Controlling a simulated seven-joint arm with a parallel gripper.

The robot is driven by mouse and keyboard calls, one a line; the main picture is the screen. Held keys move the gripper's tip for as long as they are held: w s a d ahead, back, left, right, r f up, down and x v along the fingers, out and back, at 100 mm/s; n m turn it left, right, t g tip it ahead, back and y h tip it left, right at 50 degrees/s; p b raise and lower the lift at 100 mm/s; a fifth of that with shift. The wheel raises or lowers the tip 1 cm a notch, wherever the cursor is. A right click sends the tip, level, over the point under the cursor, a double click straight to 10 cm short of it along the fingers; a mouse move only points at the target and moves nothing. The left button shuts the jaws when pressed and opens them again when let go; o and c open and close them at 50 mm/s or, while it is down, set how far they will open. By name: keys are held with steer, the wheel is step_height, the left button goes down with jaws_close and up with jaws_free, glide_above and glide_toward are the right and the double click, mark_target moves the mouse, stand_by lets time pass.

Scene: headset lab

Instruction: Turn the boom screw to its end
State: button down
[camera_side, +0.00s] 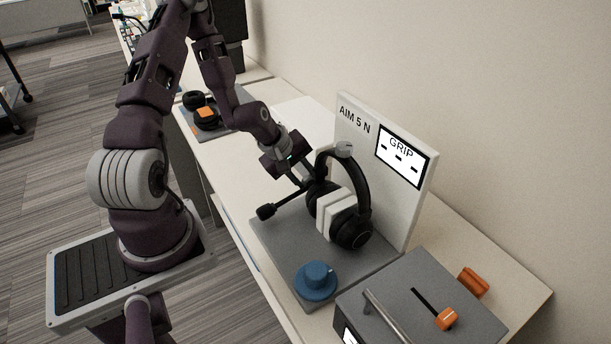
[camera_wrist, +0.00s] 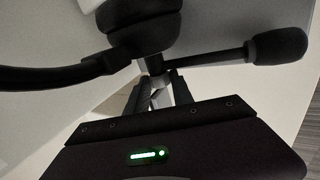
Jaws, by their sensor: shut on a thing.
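A black headset (camera_side: 364,200) sits upright on a white block (camera_side: 334,212) on a grey base plate (camera_side: 277,243). Its microphone boom (camera_side: 285,201) reaches left and ends in a dark foam tip (camera_side: 266,212). The boom also crosses the right of the wrist view (camera_wrist: 215,57), beside an ear cup (camera_wrist: 140,25). My gripper (camera_side: 304,184) is at the outer side of the far ear cup, by the root of the boom. In the wrist view its fingers (camera_wrist: 156,82) are shut at that root. The boom screw is hidden between the fingertips, so its turn cannot be seen.
A white panel (camera_side: 350,145) behind the headset reads "AIM 5 N", and its screen (camera_side: 402,156) shows "GRIP" with dashes. A blue knob (camera_side: 316,279) is at the plate's front. A grey box (camera_side: 415,300) with an orange slider (camera_side: 446,319) stands at the right.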

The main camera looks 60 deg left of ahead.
steer(key=shift+s+f+t, duration=0.1)
steer(key=shift+s+t, duration=0.05)
steer(key=shift+t, duration=0.95)
steer(key=shift+s+f+t, duration=0.1)
steer(key=shift+s+t, duration=0.05)
steer(key=shift+t, duration=0.95)
steer(key=c, duration=1.1)
jaws_free()
